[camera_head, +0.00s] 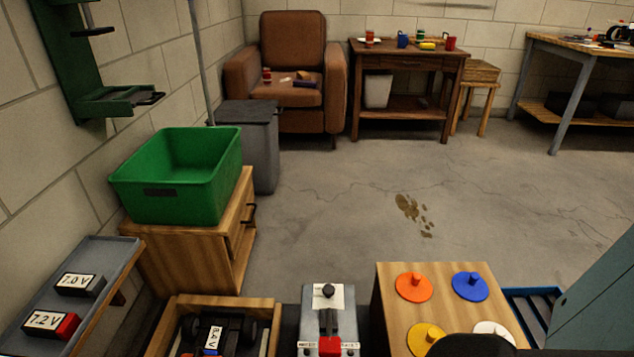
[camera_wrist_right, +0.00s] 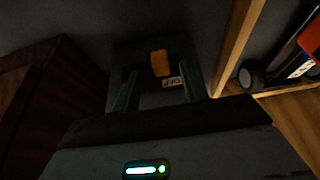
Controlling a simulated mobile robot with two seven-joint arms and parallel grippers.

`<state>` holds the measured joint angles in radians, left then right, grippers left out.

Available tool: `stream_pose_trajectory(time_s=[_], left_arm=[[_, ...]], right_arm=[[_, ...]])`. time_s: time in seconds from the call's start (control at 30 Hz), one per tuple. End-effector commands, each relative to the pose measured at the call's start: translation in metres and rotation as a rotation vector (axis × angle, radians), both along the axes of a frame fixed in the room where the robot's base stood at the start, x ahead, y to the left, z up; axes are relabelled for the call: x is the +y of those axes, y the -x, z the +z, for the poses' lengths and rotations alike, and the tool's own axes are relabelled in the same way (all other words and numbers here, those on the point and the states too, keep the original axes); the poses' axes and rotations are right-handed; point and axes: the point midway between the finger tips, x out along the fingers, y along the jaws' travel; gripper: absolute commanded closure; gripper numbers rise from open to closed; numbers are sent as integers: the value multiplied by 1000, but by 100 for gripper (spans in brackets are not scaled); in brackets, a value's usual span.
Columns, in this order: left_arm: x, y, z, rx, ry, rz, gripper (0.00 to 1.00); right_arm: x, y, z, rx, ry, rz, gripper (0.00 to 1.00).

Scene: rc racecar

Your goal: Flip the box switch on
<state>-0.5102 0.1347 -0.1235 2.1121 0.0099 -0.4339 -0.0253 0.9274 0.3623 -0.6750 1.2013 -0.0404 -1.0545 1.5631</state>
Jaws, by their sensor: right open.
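A small white label (camera_wrist_right: 173,82) by the rocker seems to read OFF upside down. My right gripper (camera_wrist_right: 160,92) is open, its two fingers apart and pointing at the box, one on each side of the rocker's line. The view is too dark to tell whether they touch the box. My left gripper is not in view.
A wooden tray (camera_head: 160,340) holds a black car (camera_head: 238,333) with an 8.4V battery. Beside it stands a grey device (camera_head: 317,318) with a black knob and red part. A table with coloured knobbed discs (camera_head: 390,305) is right. A green bin (camera_head: 176,176) stands left.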

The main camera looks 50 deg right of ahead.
Motion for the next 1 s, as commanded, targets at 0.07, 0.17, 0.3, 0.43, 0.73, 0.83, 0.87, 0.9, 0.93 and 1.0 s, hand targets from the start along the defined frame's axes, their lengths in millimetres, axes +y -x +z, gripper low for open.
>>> stream_pose_trajectory(time_s=[0.07, 0.17, 0.3, 0.43, 0.73, 0.83, 0.87, 0.9, 0.93, 1.0], left_arm=[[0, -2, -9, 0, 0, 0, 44], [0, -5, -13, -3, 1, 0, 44], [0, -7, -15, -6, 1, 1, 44], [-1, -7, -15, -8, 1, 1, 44], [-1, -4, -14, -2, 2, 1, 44], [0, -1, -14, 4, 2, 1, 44], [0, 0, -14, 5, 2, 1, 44], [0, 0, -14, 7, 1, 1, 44], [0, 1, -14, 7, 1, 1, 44], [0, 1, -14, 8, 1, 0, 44]], right_arm=[[-4, -2, -13, 3, 2, 1, 56], [-6, -5, -20, 1, 2, -1, 56], [-8, -6, -24, 1, 1, 0, 56], [-8, -7, -24, 0, 0, 0, 56], [-8, -7, -24, 0, 0, 0, 76], [-8, -7, -24, 0, 0, 0, 89], [-8, -6, -24, 0, 0, 0, 93], [-8, -6, -24, 0, 0, 0, 98], [-8, -6, -24, 0, 0, 0, 100], [-8, -6, -24, 0, 0, 0, 100]])
